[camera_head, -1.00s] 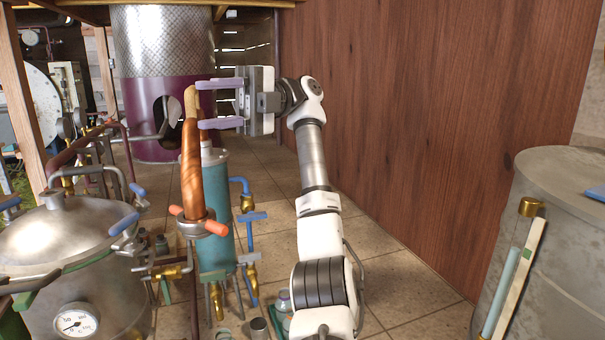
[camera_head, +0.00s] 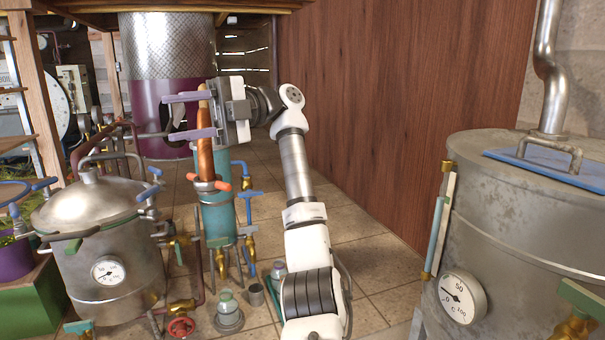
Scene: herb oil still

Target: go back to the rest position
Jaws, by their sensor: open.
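My gripper (camera_head: 188,115) is held up in the upper left middle of the head view, at the end of my white and grey arm. Its two lilac fingers point left and stand wide apart, one above the other. Nothing is held between them. The copper pipe (camera_head: 205,150) rises just behind or beside the fingers; I cannot tell whether they touch. The arm reaches up from the bottom middle, bent at its upper joint.
A steel still pot (camera_head: 100,235) with a gauge stands left, beside a teal condenser (camera_head: 218,220) with valves. A large grey tank (camera_head: 510,215) with a blue lid hatch stands right. A brown wooden wall (camera_head: 400,110) runs behind. Tiled floor (camera_head: 375,260) right of the arm is clear.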

